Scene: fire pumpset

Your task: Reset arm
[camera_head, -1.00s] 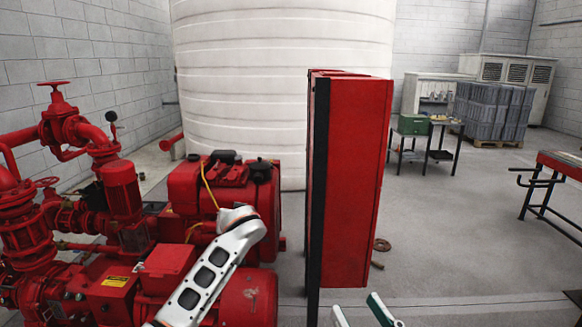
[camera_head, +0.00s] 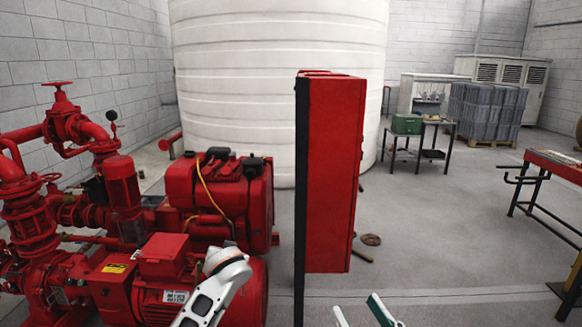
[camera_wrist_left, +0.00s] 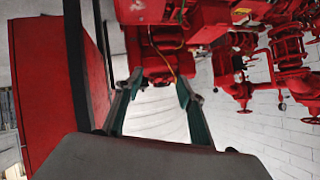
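My right gripper (camera_head: 362,312) shows at the bottom edge of the head view. Its two green-lined fingers stand apart, with bare floor between them, and its body is cut off by the frame. My left arm shows as a white link left of the tall red cabinet (camera_head: 335,175), in front of the red pump set (camera_head: 165,285). The left gripper cannot be seen in the head view. In the left wrist view, my left gripper (camera_wrist_left: 159,82) has its green-lined fingers spread with nothing between them. The red cabinet (camera_wrist_left: 48,85) is at the left there.
A large white tank (camera_head: 275,70) stands behind the pump set. A small table (camera_head: 431,152) with a green box (camera_head: 407,124) is at the back right. A red-topped workbench (camera_head: 556,165) stands at the right edge. Open floor lies right of the cabinet.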

